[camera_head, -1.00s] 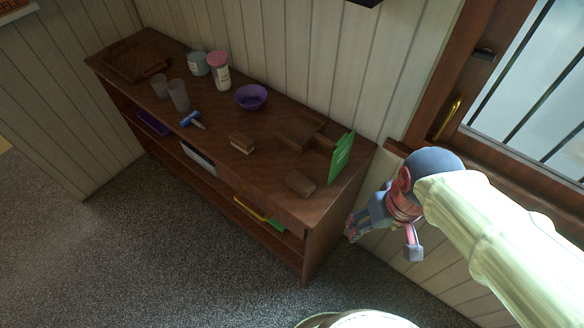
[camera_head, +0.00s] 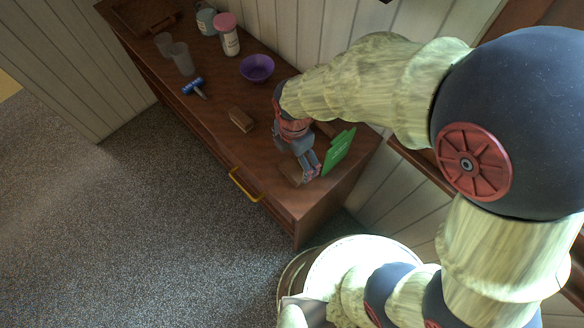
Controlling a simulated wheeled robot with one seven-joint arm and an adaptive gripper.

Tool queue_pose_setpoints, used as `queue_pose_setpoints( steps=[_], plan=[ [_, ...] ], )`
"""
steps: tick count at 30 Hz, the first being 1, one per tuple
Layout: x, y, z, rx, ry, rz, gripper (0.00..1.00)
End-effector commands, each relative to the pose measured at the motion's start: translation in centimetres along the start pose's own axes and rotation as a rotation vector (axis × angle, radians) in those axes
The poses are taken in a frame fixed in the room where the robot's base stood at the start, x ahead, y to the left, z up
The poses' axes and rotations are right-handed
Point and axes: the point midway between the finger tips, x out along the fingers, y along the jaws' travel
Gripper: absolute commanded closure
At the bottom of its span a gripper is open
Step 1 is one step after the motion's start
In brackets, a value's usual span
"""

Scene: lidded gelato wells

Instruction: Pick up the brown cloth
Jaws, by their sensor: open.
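A small flat brown block-like thing, which looks like the folded brown cloth (camera_head: 289,172), lies at the right end of the dark wooden shelf top (camera_head: 262,162). My gripper hides most of it. My gripper (camera_head: 310,174) is open and points down right over or beside the cloth. I cannot tell whether the fingers touch it. No held thing shows between the fingers.
A green card (camera_head: 338,151) stands just right of my gripper. A brown block, maybe a brush (camera_head: 241,120), lies to the left. A purple bowl (camera_head: 257,68), a blue-handled tool (camera_head: 194,86), a pink-lidded jar (camera_head: 227,35) and a glass cup (camera_head: 181,58) stand farther left.

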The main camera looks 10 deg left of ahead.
Motion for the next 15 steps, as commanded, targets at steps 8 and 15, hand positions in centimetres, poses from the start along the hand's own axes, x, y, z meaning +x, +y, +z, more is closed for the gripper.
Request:
queue_pose_setpoints(
  steps=[8, 15],
  plan=[
    [2.6, 0.0, 0.0, -0.010, 0.001, -0.003, 0.07],
    [5.0, 0.5, 0.2, -0.009, 0.001, -0.005, 0.07]
  ],
)
